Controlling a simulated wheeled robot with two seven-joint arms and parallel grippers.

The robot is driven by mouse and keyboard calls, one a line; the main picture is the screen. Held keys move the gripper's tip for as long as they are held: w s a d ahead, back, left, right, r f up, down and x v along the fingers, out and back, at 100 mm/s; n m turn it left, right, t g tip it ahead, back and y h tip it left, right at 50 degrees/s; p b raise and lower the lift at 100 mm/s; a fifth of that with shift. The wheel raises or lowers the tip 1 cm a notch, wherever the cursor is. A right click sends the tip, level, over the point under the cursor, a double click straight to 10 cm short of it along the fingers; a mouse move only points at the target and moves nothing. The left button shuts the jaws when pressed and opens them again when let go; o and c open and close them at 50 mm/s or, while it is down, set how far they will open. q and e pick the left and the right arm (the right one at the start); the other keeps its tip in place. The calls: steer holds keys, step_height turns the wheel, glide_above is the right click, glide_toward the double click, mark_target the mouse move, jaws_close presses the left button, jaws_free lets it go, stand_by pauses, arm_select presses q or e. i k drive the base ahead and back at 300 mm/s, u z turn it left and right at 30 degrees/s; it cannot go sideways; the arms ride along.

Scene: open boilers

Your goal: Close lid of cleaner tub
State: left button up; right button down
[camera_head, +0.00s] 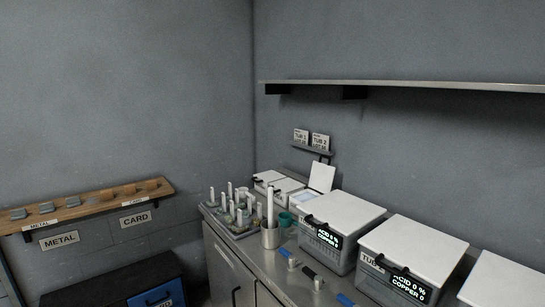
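At the back of the steel counter, by the far corner, stands a short row of small white tubs. Two have their white lids down, the first tub (267,177) and the second tub (282,189). The third tub (301,198) has its white lid (322,177) standing up, tilted back toward the wall. Its label is too small to read, so I cannot tell if it is the cleaner tub. Neither of my grippers is in view.
Large grey boxes with white lids, such as this one (338,215), line the steel counter (275,275). A rack of white cylinders (237,214) and a metal cup (271,238) stand in front of the small tubs. A shelf (410,87) juts out above.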

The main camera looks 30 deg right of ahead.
mark_target(322, 175)
steer(key=u, duration=0.25)
steer(key=i, duration=1.6)
steer(key=z, duration=0.7)
